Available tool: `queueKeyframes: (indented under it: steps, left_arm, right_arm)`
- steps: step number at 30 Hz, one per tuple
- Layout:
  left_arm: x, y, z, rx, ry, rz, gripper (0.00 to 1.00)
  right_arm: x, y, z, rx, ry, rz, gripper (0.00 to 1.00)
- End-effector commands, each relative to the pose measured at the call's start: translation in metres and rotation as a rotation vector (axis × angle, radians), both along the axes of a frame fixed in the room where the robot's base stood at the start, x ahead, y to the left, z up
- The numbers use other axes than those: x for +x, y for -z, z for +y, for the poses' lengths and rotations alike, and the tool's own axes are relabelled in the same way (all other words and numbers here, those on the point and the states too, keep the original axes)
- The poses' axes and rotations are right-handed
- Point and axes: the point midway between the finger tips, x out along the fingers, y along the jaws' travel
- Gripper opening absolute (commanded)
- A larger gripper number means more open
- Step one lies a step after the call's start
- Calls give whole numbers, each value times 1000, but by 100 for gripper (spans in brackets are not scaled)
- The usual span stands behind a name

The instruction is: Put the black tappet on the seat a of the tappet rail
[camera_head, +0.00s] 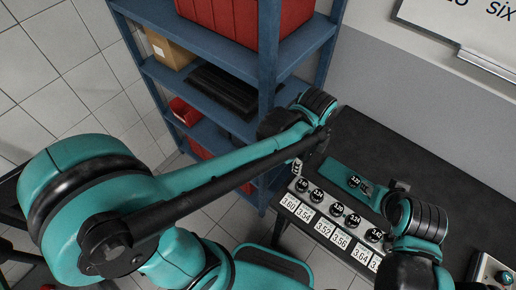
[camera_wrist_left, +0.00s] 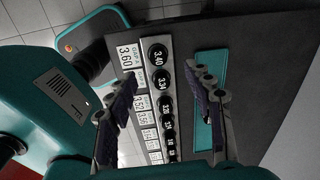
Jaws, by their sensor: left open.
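A pale rail (camera_head: 322,206) on the black table carries a row of round black tappets with white numbers, and it also shows in the left wrist view (camera_wrist_left: 158,52). Another black tappet (camera_head: 354,181) lies on a teal strip (camera_head: 338,172), apart from the row. In the left wrist view one finger covers part of the teal strip (camera_wrist_left: 211,62), and I cannot see that tappet there. My left gripper (camera_wrist_left: 165,118) is open above the rail, with the row between its fingers. My right gripper (camera_head: 372,188) is near the lone tappet; its jaws are too small and dark to judge.
Number cards (camera_head: 322,228) line the near side of the rail. A blue shelf (camera_head: 268,90) with red bins stands behind the table's left end. A box with a button (camera_head: 493,272) is at the right. The far part of the black table (camera_head: 385,145) is clear.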

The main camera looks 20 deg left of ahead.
Motion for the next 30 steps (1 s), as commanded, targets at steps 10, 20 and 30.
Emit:
queueKeyframes:
  steps: [10, 20, 30]
  left_arm:
    - [-34, -45, 114, -329, -1190, -279, 52]
    - [-52, -50, 154, -585, -1707, -371, 52]
    - [-52, -47, 154, -592, -1717, -372, 52]
  right_arm:
    - [0, 0, 0, 0, 0, 0, 40]
    - [0, 0, 0, 0, 0, 0, 40]
    - [0, 3, 0, 0, 0, 0, 40]
